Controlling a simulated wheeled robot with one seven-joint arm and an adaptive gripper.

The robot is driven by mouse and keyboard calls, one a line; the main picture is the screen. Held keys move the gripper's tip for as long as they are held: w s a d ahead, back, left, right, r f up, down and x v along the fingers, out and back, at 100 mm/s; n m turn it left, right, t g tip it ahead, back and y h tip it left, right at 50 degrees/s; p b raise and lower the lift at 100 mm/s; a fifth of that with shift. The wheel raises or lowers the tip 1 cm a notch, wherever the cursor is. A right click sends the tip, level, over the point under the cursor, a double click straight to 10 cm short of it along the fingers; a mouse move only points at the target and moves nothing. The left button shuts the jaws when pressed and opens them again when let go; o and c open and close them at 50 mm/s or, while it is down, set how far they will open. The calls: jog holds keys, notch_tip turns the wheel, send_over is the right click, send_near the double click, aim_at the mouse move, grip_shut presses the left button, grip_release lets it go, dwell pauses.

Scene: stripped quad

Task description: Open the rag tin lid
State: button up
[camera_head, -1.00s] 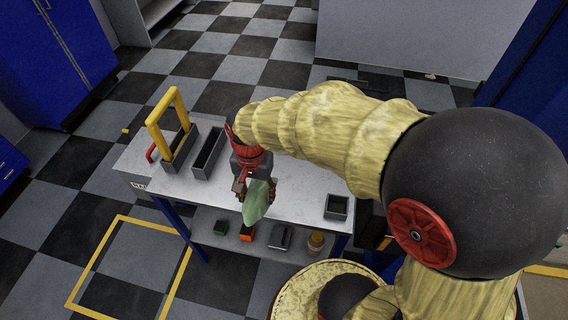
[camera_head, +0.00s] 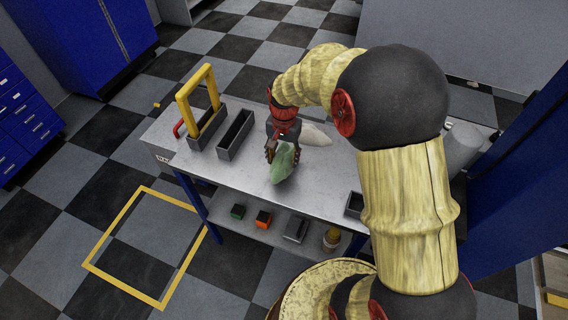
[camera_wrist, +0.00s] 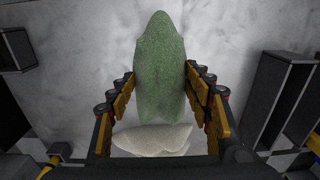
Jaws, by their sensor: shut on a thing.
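My gripper (camera_head: 284,150) is shut on a green rag (camera_head: 285,165) above the middle of the workbench. In the wrist view the green rag (camera_wrist: 160,65) runs between the two fingers and out past their tips.
A whitish cloth (camera_head: 316,134) lies on the workbench (camera_head: 225,172) behind my gripper. A yellow-handled tray (camera_head: 207,128) and a dark open bin (camera_head: 235,135) stand at left. A small bin (camera_head: 354,205) sits near the right front. Several items fill the lower shelf.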

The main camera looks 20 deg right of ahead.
aim_at(284, 151)
jog(key=shift+w+d+f, duration=0.25)
jog(key=shift+w+f, duration=0.2)
jog(key=shift+f, duration=0.15)
jog(key=shift+w+d+f, duration=0.25)
jog(key=shift+w+f, duration=0.15)
jog(key=shift+f, duration=0.15)
jog(key=shift+w+f+b, duration=0.15)
jog(key=shift+f+b, duration=0.45)
jog(key=shift+f, duration=1.1)
jog(key=o, duration=1.1)
jog(key=shift+f, duration=0.1)
